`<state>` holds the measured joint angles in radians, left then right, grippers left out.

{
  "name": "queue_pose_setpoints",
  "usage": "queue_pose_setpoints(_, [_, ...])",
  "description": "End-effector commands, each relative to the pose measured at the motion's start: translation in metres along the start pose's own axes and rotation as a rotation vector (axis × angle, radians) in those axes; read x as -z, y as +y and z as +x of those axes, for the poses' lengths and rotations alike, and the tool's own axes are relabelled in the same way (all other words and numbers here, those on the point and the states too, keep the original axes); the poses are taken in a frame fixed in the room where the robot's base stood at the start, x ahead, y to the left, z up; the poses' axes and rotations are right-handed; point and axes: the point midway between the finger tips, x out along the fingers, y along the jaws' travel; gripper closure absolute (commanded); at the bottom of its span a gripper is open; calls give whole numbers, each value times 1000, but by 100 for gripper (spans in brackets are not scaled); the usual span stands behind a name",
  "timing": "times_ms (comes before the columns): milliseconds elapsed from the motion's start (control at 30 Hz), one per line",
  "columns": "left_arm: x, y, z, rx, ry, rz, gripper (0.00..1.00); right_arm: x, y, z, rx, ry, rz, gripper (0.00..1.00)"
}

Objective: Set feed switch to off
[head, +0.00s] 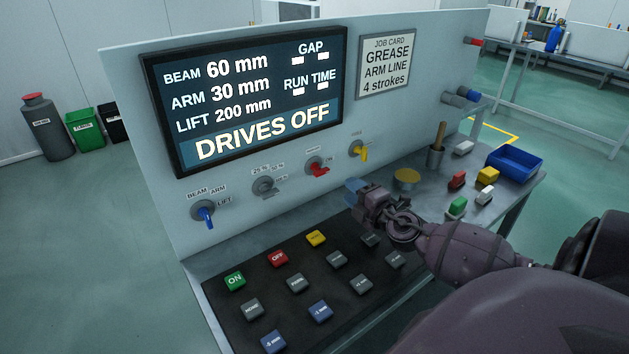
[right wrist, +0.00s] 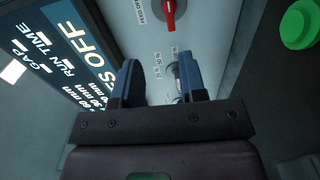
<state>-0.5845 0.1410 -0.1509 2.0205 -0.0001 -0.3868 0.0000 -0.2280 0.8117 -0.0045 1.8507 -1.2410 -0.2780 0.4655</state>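The switch with the red handle (head: 317,167) is on the upright panel, under the screen. Its handle points down and to the right in the head view, and a small "ON" label is beside it. In the right wrist view the red handle (right wrist: 171,14) is at the top edge, next to lettering that seems to read "FEED OFF". My right gripper (head: 357,190) is in front of the panel, below and right of the red switch and apart from it. Its blue fingers (right wrist: 158,82) are spread with nothing held between them. My left gripper is out of view.
A grey rotary knob (head: 265,186) and a blue-handled switch (head: 206,214) are left of the red switch. A yellow-handled switch (head: 359,150) is close on its right. The black button pad (head: 315,262) lies below.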

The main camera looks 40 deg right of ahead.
Motion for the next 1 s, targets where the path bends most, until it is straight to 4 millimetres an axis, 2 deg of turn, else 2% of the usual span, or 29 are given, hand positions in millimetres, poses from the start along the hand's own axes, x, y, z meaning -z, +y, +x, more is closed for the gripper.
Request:
queue_pose_setpoints(33, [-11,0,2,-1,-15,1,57,0,-12,-1,12,0,-2,62])
queue_pose_setpoints(67, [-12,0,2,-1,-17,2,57,0,-14,-1,13,0,-2,62])
queue_pose_setpoints(267, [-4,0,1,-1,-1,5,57,0,-13,8,12,1,-2,62])
queue_pose_setpoints(433, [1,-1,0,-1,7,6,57,0,-12,28,10,1,-3,62])
queue_pose_setpoints(800, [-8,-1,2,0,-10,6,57,0,-14,80,12,0,-2,62])
queue_pose_setpoints(1000, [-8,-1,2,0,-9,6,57,0,-15,99,13,0,-1,62])
